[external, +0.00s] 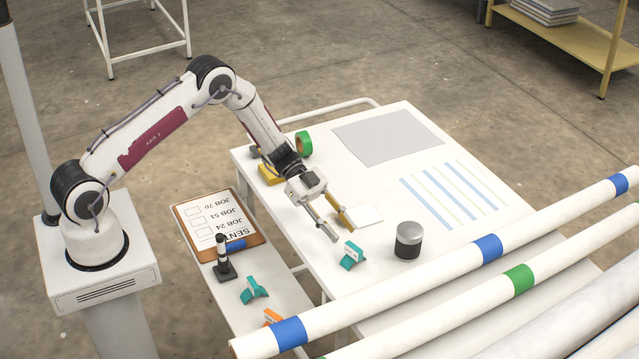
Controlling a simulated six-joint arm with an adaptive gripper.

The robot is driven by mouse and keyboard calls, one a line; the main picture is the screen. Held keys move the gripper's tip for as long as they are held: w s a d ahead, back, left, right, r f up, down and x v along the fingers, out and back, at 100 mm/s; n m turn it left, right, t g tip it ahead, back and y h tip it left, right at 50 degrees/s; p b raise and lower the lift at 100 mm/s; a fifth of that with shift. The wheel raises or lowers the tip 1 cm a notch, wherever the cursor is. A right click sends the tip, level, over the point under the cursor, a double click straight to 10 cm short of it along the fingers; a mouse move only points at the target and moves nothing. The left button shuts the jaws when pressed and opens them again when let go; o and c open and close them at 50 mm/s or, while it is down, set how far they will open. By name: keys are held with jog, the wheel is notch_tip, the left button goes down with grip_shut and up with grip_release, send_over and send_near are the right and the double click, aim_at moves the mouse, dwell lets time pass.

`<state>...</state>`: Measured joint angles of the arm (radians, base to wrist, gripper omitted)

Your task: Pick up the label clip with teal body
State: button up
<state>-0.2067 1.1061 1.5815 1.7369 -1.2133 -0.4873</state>
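One teal clip (352,255) with a pale patch on it stands on the white table, near its front edge. A second teal clip (254,290) lies on the lower white bench at the front. My gripper (343,232) points down and to the right over the table, just behind the table's teal clip in the picture. Its two fingers are apart with nothing visible between them. The fingertips look close to that clip but do not appear to touch it; their exact height is hard to tell.
A dark jar with a grey lid (408,241) stands right of the table's teal clip. Long white rolls (400,306) cross the front right. A clipboard (190,228), black stamp (224,262) and orange clip (272,317) are on the bench. Green tape (304,143) stands at the back.

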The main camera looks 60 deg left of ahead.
aim_at(347, 244)
jog(key=shift+x, duration=1.05)
jog(key=shift+d, duration=0.1)
jog(key=shift+s+x, duration=0.2)
jog(key=shift+x, duration=0.7)
jog(key=shift+s+x, duration=0.15)
jog(key=shift+x, duration=1.55)
grip_shut()
